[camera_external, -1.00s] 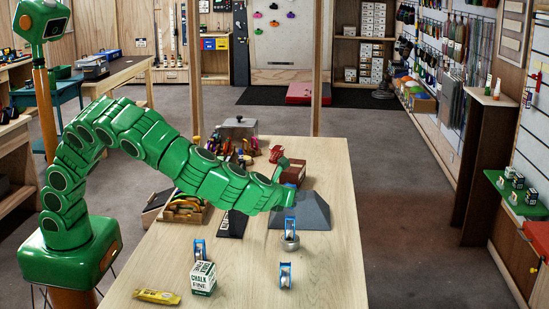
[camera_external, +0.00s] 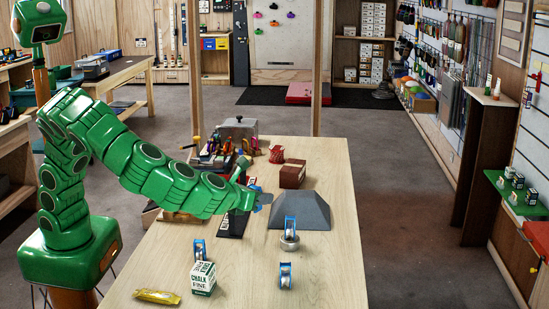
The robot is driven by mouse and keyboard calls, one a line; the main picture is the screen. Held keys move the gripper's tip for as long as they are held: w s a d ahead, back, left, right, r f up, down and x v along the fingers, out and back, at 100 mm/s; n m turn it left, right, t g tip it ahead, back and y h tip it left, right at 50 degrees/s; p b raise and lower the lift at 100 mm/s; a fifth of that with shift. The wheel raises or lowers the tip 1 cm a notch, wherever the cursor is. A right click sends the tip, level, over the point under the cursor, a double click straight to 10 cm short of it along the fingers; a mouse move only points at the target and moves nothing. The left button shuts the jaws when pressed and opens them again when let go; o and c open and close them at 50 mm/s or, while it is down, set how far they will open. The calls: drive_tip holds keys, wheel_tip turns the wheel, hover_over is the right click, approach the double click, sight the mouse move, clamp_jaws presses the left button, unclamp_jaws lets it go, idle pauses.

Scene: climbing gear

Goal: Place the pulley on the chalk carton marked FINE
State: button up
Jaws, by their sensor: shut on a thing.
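The white and green chalk carton marked FINE (camera_external: 203,281) stands upright near the front left of the table. My gripper (camera_external: 258,195) is above the middle of the table, behind and to the right of the carton. It is shut on a small blue thing, mostly hidden, that looks like a pulley (camera_external: 255,183). Three other blue pulley-like pieces stand apart from my gripper: one behind the carton (camera_external: 199,250), one to its right (camera_external: 285,276), and one on a round metal piece (camera_external: 290,228).
A yellow packet (camera_external: 157,297) lies left of the carton. A grey sloped block (camera_external: 300,211) and a brown box (camera_external: 292,174) stand to the right of my gripper. A dark flat panel (camera_external: 232,224) lies below my arm. The table's front right is clear.

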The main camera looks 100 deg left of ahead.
drive_tip(key=s+d+r+m+t+h, duration=0.15)
drive_tip(key=s+d, duration=0.25)
drive_tip(key=s, duration=0.4)
drive_tip(key=s+d+r, duration=0.2)
drive_tip(key=s+d, duration=0.1)
drive_tip(key=s, duration=0.5)
drive_tip(key=s+d+r+m+t, duration=0.1)
drive_tip(key=s+d, duration=0.3)
drive_tip(key=s, duration=0.4)
hover_over(208, 265)
drive_tip(key=s, duration=0.1)
drive_tip(key=f, duration=0.8)
drive_tip(key=shift+s+a+f, duration=0.15)
drive_tip(key=shift+a, duration=0.1)
drive_tip(key=shift+w+d+f, duration=0.2)
drive_tip(key=shift+w+f, duration=0.45)
drive_tip(key=shift+f, duration=1.7)
drive_tip(key=o, duration=1.1)
drive_tip(key=shift+f, duration=0.1)
